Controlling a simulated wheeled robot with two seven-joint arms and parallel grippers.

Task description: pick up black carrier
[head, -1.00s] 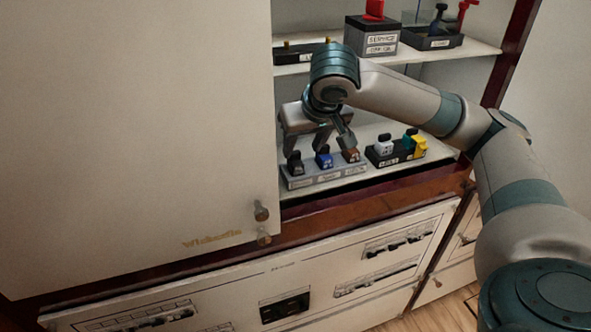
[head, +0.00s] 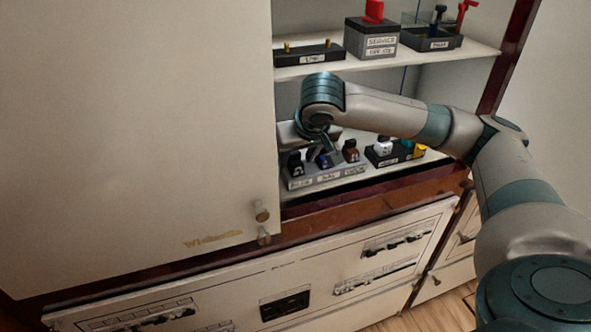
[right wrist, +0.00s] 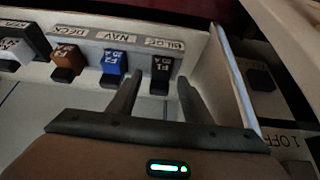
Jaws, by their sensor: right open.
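The black carrier (head: 295,161) stands upright at the left end of a grey three-slot row (head: 327,177) on the lower shelf. In the right wrist view the black carrier (right wrist: 160,68) sits in the slot labelled BILGE. My right gripper (right wrist: 158,88) is open and empty, its two fingertips just short of the carrier, one to each side. In the head view my right gripper (head: 312,149) is partly hidden by its own wrist. A blue carrier (right wrist: 114,66) and a brown carrier (right wrist: 66,60) fill the other slots. My left gripper is not in view.
A dark row with a white carrier (head: 382,145) and a yellow carrier (head: 419,151) stands to the right. The upper shelf (head: 350,65) is above my wrist. A closed cabinet door (head: 140,120) borders the row on the left.

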